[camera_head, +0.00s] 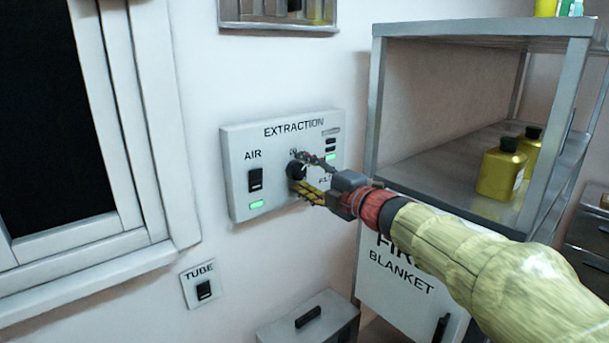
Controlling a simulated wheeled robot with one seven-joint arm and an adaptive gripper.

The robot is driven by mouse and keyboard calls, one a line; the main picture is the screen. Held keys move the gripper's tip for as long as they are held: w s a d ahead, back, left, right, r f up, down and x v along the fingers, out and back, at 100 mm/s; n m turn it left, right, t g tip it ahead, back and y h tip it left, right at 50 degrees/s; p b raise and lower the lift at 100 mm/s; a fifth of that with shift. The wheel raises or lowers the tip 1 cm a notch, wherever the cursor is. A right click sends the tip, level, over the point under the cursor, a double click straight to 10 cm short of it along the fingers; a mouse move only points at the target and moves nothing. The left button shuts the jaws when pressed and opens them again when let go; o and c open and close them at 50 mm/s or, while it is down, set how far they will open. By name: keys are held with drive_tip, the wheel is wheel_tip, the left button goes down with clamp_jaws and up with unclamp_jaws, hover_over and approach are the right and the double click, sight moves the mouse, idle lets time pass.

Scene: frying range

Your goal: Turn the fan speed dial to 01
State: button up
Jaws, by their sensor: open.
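The fan speed dial is a round black knob (295,170) in the middle of the grey extraction panel (240,150) on the wall. A small mark is above it, too small to read surely. My gripper (304,174) is open at the panel, with one dark finger above and one yellow finger below the right side of the dial. I cannot tell whether the fingers touch it. The AIR switch (256,180) with a lit green lamp is left of the dial. The switch at right and its label are partly hidden by my gripper.
A metal shelf (440,125) with yellow bottles (502,170) stands close at right, behind my arm. Below it is a fire blanket box (400,290). A TUBE switch (203,288) and a window frame (150,130) are at left. The wall left of the panel is clear.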

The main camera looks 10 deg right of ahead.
drive_tip(key=v, duration=1.2)
